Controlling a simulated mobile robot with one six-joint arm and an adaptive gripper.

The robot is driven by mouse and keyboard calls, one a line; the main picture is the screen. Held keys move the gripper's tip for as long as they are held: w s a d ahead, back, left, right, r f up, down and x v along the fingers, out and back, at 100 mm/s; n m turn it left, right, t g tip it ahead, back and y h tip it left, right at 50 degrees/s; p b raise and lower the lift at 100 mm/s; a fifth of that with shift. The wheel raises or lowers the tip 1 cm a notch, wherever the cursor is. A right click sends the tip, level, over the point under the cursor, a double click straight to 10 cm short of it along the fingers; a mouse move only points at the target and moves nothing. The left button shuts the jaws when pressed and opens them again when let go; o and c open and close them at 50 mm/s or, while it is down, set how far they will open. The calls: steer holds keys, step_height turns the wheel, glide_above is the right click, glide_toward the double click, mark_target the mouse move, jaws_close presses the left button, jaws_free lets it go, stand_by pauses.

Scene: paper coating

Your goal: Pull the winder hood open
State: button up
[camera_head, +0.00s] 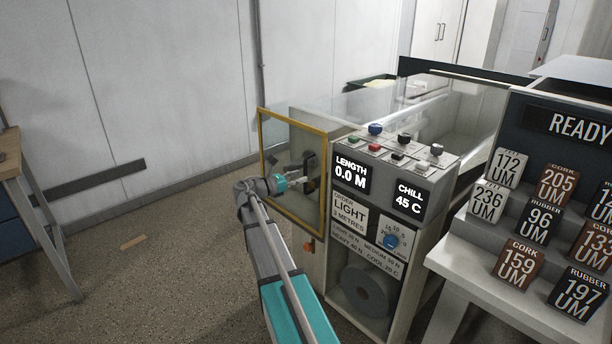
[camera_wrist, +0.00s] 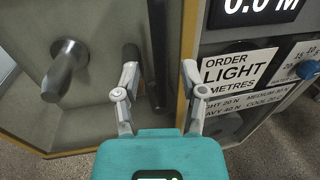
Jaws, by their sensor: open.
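The winder hood (camera_head: 277,135) is a clear panel in a yellow frame on the left end of the machine in the head view. A dark upright bar (camera_wrist: 158,35), which looks like the hood's handle, runs down between my fingertips. My gripper (camera_wrist: 160,72) is open, one finger on each side of the bar. In the head view my gripper (camera_head: 307,184) is in front of the panel and partly hides the bar. Contact cannot be told.
A grey spindle (camera_wrist: 65,70) shows behind the panel. The machine front has a LENGTH display (camera_head: 350,172), an order sign (camera_head: 349,214) and several knobs. A stepped stand (camera_head: 470,235) with labelled blocks stands right. Floor (camera_head: 170,220) left of the hood is mostly clear.

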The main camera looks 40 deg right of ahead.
steer(key=shift+s+d, duration=0.2)
steer(key=shift+d, duration=1.25)
jaws_close()
